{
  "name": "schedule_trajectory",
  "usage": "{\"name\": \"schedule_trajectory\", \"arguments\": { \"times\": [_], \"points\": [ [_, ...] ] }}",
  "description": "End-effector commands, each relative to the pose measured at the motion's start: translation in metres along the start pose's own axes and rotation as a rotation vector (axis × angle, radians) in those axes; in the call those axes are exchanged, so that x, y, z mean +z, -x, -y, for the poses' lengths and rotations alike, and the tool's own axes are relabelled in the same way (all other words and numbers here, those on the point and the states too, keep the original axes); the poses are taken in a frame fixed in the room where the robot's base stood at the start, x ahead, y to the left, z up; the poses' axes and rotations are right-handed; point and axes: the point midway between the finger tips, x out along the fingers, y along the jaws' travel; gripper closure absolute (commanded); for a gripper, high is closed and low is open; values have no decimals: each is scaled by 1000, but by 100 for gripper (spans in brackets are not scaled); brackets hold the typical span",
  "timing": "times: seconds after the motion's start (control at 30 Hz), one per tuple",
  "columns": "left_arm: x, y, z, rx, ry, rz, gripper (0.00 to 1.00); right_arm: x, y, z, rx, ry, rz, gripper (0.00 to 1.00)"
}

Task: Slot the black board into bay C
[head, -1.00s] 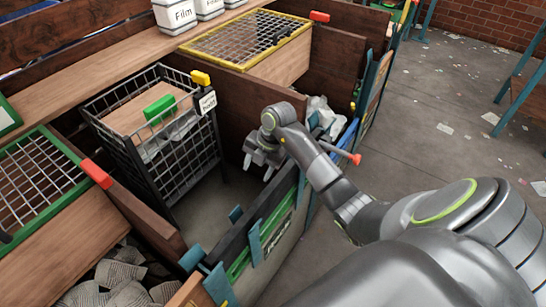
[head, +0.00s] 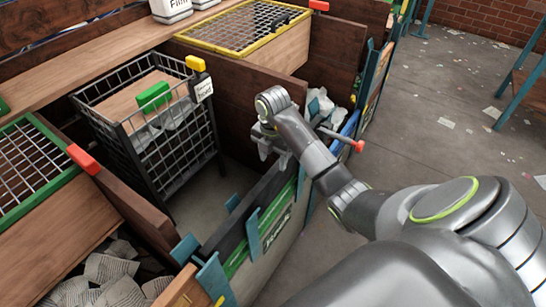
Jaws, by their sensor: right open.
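The black board (head: 230,236) stands on edge along the front of the bay that holds the wire cage (head: 160,130). It lies against the inner side of a green-edged panel (head: 268,234) with partly readable lettering, among teal brackets. My right gripper (head: 273,153) is open and empty near the board's far end; whether it touches the board cannot be told. Its arm hides part of that end. No letter C is readable on this bay. My left gripper is not in view.
The cage holds cardboard, a green block (head: 153,95) and papers. A red-tipped lever (head: 358,146) sticks out close to my right forearm. Wooden partitions (head: 245,95) wall the bay.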

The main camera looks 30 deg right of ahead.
Motion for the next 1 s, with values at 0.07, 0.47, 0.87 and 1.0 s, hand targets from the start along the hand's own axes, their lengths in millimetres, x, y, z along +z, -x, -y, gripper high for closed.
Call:
{"name": "schedule_trajectory", "arguments": {
  "times": [0.07,0.47,0.87,1.0],
  "points": [
    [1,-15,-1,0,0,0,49,0,-15,0,0,0,0,49],
    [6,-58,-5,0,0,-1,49,0,-59,0,0,1,-1,49],
    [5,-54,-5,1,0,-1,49,-1,-106,0,-1,2,-2,49],
    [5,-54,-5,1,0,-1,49,-1,-111,0,-1,2,-1,49]
  ]
}}
